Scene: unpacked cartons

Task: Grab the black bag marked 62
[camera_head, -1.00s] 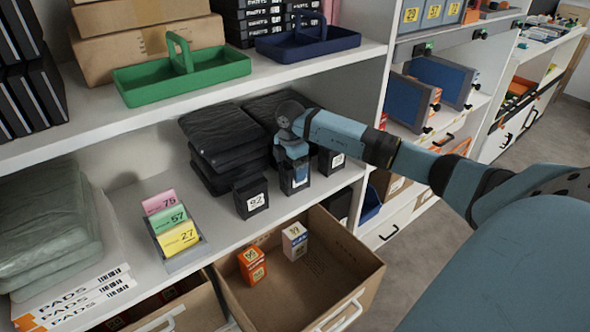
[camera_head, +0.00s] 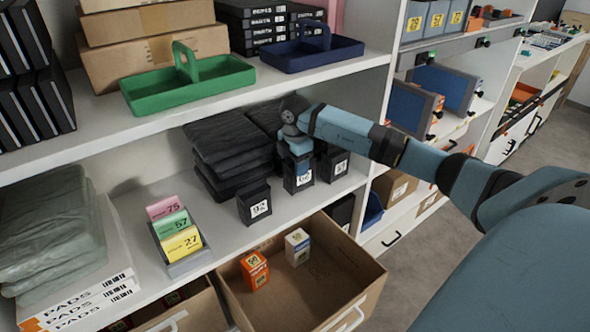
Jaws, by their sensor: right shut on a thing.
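Several small black bags with white number labels stand near the front of the middle shelf (camera_head: 215,243). My right gripper (camera_head: 299,161) comes down from above onto the middle black bag (camera_head: 290,187) and is shut on its top. Its label is partly visible and seems to start with 6; the second digit is unclear. The left black bag (camera_head: 246,209) and the right black bag (camera_head: 328,172) stand apart from the gripper, and their labels are too small to read surely. I cannot tell whether the held bag touches the shelf. My left gripper is not in view.
Folded dark packages (camera_head: 229,150) lie behind the bags. A card holder (camera_head: 190,262) with pink, green and yellow cards stands left. Below is an open carton drawer (camera_head: 355,285) with an orange box (camera_head: 255,272) and a white box (camera_head: 298,247). A green tray (camera_head: 140,97) sits above.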

